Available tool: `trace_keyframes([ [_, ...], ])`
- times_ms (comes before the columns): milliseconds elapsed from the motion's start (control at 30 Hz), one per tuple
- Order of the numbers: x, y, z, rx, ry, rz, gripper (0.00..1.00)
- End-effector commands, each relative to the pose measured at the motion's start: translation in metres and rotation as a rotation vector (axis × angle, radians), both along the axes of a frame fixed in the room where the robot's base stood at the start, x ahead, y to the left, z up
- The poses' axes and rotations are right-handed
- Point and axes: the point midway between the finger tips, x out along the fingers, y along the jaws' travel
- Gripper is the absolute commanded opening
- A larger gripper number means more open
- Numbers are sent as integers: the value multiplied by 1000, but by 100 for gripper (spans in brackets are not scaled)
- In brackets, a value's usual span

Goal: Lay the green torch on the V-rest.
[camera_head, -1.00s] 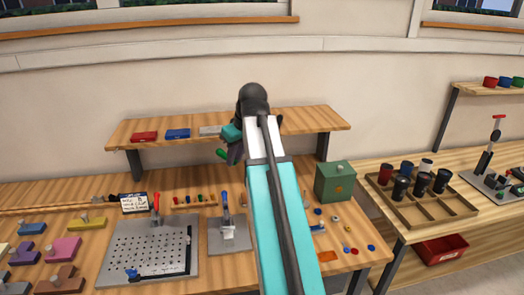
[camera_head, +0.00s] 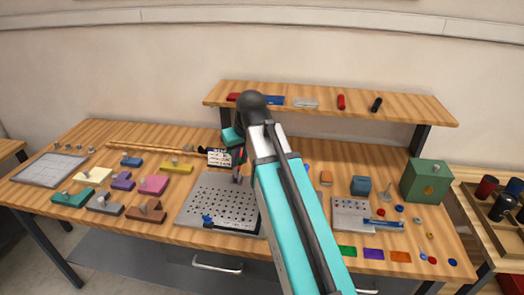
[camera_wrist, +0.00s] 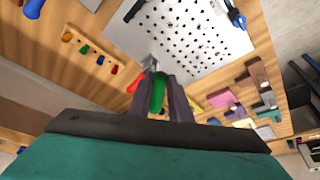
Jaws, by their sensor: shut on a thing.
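The green torch (camera_wrist: 158,92) shows in the wrist view between the two dark fingers of my gripper (camera_wrist: 159,84), which is shut on it. Most of the torch is hidden by the fingers. In the head view my gripper (camera_head: 238,153) is largely hidden by my own arm, above the bench near the perforated plate (camera_head: 205,210). The perforated plate also shows in the wrist view (camera_wrist: 200,30), beyond the fingers. I cannot make out a V-rest for certain; part of the bench is hidden behind my arm.
A red cylinder (camera_head: 341,101) and a black cylinder (camera_head: 376,105) are on the raised shelf (camera_head: 425,110). A metal plate with a blue part (camera_head: 345,222) and a green box (camera_head: 426,181) are at right. Coloured blocks (camera_head: 152,185) lie at left.

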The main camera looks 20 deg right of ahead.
Motion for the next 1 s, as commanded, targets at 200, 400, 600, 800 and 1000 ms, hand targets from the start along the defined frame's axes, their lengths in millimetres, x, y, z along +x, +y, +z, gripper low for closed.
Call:
trace_keyframes([
  [200, 6, 10, -5, 0, -2, -125, 0],
  [400, 7, 8, -4, 0, -4, -166, 0],
  [600, 7, 7, -4, 0, -4, -166, 0],
  [800, 7, 7, -4, 0, -3, -165, 0],
  [1000, 7, 7, -4, 0, -3, -165, 0],
])
